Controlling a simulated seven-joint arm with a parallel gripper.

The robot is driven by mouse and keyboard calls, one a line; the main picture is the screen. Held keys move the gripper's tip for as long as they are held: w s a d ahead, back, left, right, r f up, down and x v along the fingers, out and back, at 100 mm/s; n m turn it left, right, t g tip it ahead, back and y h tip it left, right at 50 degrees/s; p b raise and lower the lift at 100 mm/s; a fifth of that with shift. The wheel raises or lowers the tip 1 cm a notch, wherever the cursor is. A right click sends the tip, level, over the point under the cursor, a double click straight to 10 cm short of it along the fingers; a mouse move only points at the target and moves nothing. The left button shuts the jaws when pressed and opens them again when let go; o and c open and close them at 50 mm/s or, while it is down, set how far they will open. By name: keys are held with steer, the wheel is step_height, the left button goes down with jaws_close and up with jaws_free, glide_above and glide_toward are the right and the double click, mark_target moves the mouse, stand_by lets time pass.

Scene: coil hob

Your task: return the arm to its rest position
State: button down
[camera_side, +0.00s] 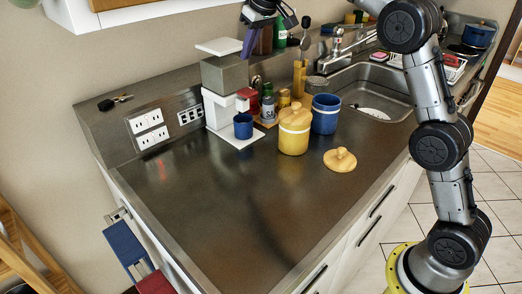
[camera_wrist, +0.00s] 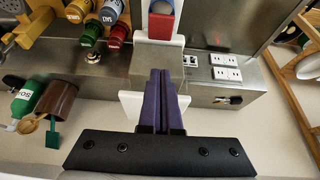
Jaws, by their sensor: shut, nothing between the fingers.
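My gripper (camera_side: 246,46) is high above the counter, at the top of the side view, over the back of the counter near the coffee machine (camera_side: 224,76). Its purple fingers are shut together and hold nothing. In the wrist view the closed fingers (camera_wrist: 160,76) point up the picture, with the white coffee machine (camera_wrist: 158,42) beyond their tips. My arm reaches in from the right, and part of it is cut off by the top edge of the side view.
A blue mug (camera_side: 243,126) stands at the coffee machine. A yellow canister (camera_side: 293,135), a blue canister (camera_side: 325,114) and a yellow lid (camera_side: 340,159) are on the counter. The sink (camera_side: 372,92) lies behind. The front-left counter is clear. A wall shelf (camera_side: 105,14) is upper left.

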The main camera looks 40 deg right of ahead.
steer(key=s+a+r+t, duration=0.1)
steer(key=s+a+r, duration=0.1)
steer(key=s+r, duration=0.65)
steer(key=s, duration=1.5)
steer(key=s+a+f, duration=0.1)
steer(key=s+f, duration=1.7)
steer(key=f, duration=0.1)
steer(key=shift+f+g, duration=0.2)
steer(key=shift+g, duration=0.1)
